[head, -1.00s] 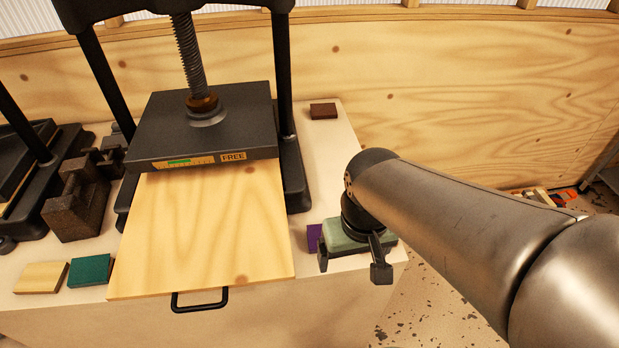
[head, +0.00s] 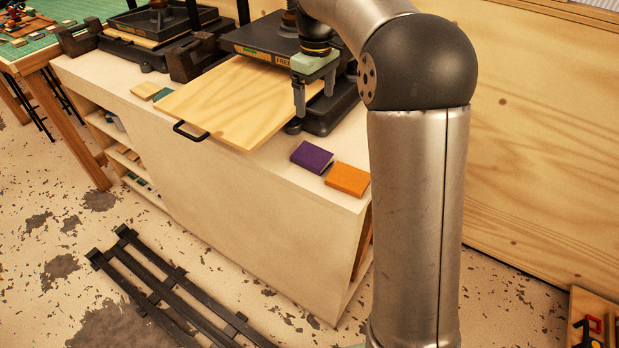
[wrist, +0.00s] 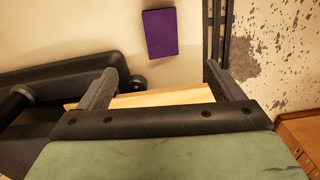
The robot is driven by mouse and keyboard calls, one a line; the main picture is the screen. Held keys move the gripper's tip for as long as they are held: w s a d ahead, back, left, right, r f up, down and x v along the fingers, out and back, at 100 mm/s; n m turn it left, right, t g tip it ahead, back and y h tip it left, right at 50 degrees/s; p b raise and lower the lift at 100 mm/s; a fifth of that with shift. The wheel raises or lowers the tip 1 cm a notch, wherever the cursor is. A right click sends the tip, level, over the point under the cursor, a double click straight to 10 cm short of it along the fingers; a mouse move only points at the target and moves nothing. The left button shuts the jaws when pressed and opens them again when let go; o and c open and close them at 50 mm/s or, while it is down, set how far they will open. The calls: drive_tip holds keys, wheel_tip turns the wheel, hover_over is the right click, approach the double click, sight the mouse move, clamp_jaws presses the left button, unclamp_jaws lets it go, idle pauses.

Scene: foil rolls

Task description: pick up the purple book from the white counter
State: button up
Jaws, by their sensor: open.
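The purple book (head: 312,157) lies flat on the white counter (head: 268,157), near its front edge and left of an orange book. It also shows whole in the wrist view (wrist: 160,33), beyond and between my fingertips. My gripper (head: 314,102) is open and empty, fingers pointing down. In the head view it appears over the right side of the pale wooden board, behind the purple book and apart from it. Both fingers show in the wrist view (wrist: 162,72).
The orange book (head: 347,180) lies close to the purple one at the counter's right end. A wooden board (head: 235,100) with a black handle (head: 190,131) sits under the black press (head: 262,45). Two small books lie farther left. A dark slatted rack (head: 170,285) is on the floor.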

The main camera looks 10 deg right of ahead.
hover_over(312, 157)
wheel_tip(312, 157, down, 12)
drive_tip(key=shift+w+f+p, duration=0.1)
drive_tip(key=shift+p, duration=0.25)
drive_tip(key=shift+f+p, duration=0.5)
drive_tip(key=shift+f, duration=2.2)
drive_tip(key=c, duration=1.1)
drive_tip(key=shift+r, duration=0.1)
